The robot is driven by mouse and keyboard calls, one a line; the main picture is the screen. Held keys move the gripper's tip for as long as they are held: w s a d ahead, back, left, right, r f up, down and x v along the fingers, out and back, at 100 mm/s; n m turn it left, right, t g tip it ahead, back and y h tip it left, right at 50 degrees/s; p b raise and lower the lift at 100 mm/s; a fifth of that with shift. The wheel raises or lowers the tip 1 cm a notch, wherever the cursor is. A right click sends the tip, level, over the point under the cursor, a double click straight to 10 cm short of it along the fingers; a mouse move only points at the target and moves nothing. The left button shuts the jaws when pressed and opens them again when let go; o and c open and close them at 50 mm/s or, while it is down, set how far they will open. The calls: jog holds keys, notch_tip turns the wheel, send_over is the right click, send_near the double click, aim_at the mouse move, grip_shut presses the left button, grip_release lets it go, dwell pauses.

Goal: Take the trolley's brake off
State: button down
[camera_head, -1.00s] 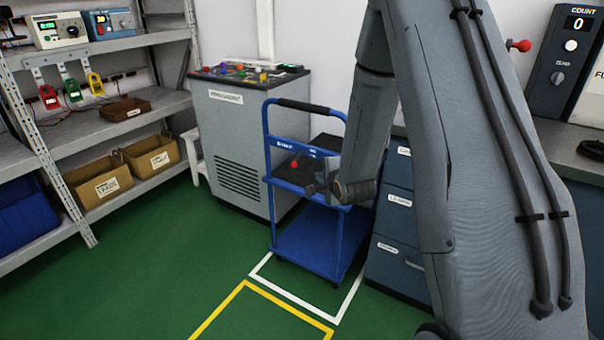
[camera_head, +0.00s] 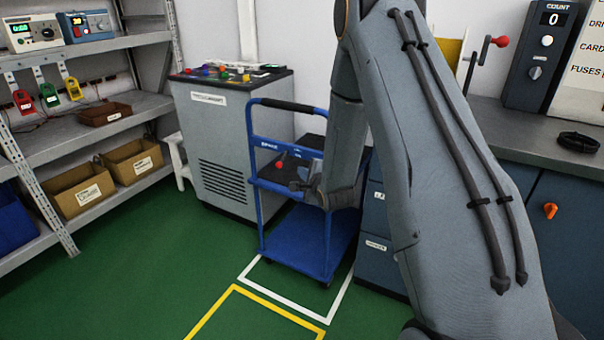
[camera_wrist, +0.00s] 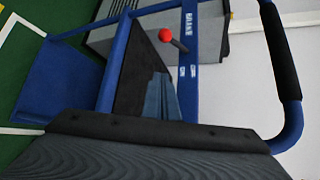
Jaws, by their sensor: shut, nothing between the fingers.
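The blue trolley (camera_head: 293,252) stands on the floor beside a grey cabinet, its black push handle (camera_head: 287,105) raised. A lever with a red knob (camera_head: 279,165) sits at the trolley's upright frame, under a blue bar with white lettering; the knob also shows in the wrist view (camera_wrist: 165,35), with a short dark stem. My gripper (camera_head: 299,187) is shut and empty, just right of and below the knob in the head view, apart from it in the wrist view. My arm hides part of the trolley's right side.
The grey cabinet (camera_head: 222,150) with coloured buttons stands close behind the trolley. Shelving (camera_head: 50,225) with boxes lines the left. A bench (camera_head: 530,135) and drawers (camera_head: 375,250) are at the right. Green floor with white and yellow lines (camera_head: 240,290) is clear in front.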

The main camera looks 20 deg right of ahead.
aim_at(283, 158)
jog(key=w+a, duration=0.3)
jog(key=w, duration=0.2)
jog(key=shift+w+a+f+p, duration=0.15)
jog(key=shift+a+f+p, duration=0.1)
jog(key=shift+a+p, duration=0.15)
jog(key=shift+a, duration=0.15)
